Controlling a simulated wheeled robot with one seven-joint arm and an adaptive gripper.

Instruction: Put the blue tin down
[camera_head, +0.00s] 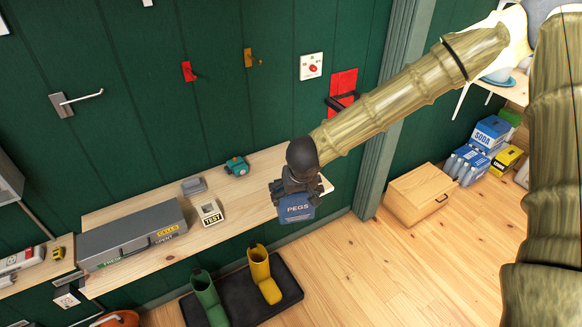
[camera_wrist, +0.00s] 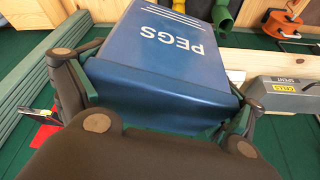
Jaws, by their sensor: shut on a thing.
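The blue tin (camera_head: 297,209) is labelled PEGS and is in my gripper (camera_head: 294,190), at the right end of a pale wooden shelf (camera_head: 245,208). In the wrist view the tin (camera_wrist: 165,65) fills the upper middle, with my gripper's fingers (camera_wrist: 158,105) closed on its two sides. The tin appears at or in front of the shelf's front edge. I cannot tell whether it touches the shelf. My gripper hides the tin's upper part in the head view.
On the shelf are a grey case (camera_head: 130,236), a TEST box (camera_head: 210,212), a small grey item (camera_head: 193,186) and a teal object (camera_head: 236,166). Below, green and yellow boots (camera_head: 262,275) stand on a dark mat (camera_head: 232,307). A wooden box (camera_head: 418,196) sits on the floor at right.

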